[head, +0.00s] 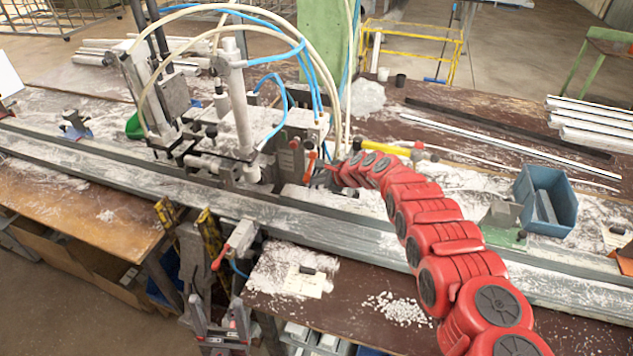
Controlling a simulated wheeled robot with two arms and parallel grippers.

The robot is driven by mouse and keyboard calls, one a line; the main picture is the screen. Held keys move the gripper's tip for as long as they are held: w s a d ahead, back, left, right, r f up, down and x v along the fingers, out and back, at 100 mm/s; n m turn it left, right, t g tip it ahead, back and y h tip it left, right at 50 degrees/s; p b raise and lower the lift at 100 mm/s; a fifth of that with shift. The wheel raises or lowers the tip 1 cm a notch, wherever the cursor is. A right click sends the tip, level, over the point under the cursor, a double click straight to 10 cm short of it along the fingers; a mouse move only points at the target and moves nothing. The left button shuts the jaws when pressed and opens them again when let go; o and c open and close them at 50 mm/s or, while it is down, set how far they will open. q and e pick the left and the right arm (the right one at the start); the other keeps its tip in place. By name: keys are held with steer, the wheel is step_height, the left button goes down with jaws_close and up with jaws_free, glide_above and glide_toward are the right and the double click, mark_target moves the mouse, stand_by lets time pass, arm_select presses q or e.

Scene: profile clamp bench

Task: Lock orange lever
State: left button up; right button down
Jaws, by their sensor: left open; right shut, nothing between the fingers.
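The orange lever (311,164) stands up beside the metal clamp parts at the middle of the bench. The red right arm reaches in from the lower right, and its gripper (325,174) is at the lever's right side. That gripper is shut with nothing between its fingers. It is small and partly hidden by the arm, so I cannot tell whether it touches the lever. My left gripper (217,306) is low in the picture, in front of the bench, open and empty, far from the lever.
A long metal profile rail (345,235) crosses the bench. The clamp machine (240,110) with hoses stands left of the lever. A yellow bar tool (390,151) lies behind the red arm. A blue bin (548,198) stands at right. White granules (397,309) lie near the front edge.

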steer(key=shift+s+a+r, duration=0.15)
steer(key=shift+s+r, duration=0.2)
steer(key=shift+r, duration=0.45)
steer(key=shift+p, duration=0.35)
steer(key=shift+s+a+r+p, duration=0.2)
steer(key=shift+s+p, duration=0.5)
steer(key=shift+p, duration=1.65)
